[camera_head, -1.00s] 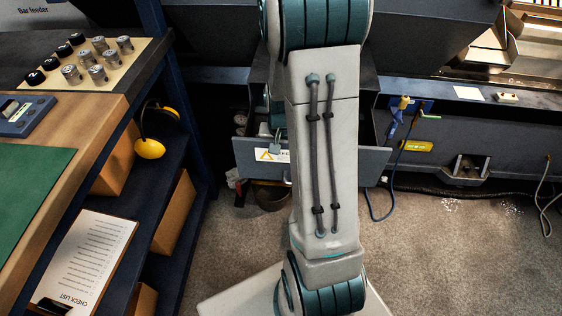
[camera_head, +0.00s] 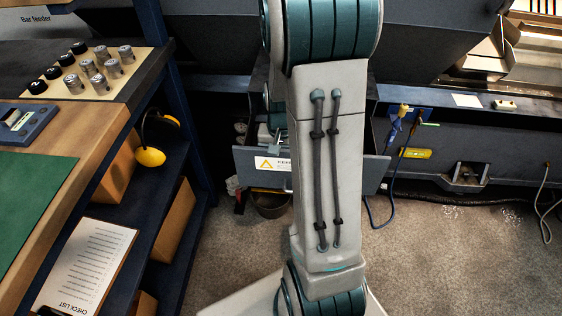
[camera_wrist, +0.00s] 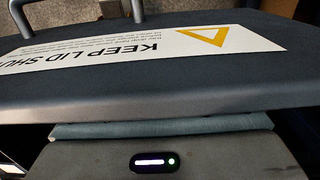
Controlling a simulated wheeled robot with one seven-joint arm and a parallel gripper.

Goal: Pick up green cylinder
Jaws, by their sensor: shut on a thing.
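The green cylinder is not visible in either view. My gripper shows as a grey body with a lit indicator along the bottom of the wrist view (camera_wrist: 150,150). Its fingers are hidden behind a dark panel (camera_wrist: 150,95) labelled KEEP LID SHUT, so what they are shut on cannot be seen. In the head view my arm fills the middle and hides most of the area around the panel (camera_head: 240,157). The panel stands at an open dark box below the machine.
A bench at left holds several grey and black cylindrical parts (camera_head: 88,70) on a board, and a green mat (camera_head: 35,200). Blue cables (camera_head: 385,180) hang right of the box. The floor (camera_head: 450,260) at right is clear.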

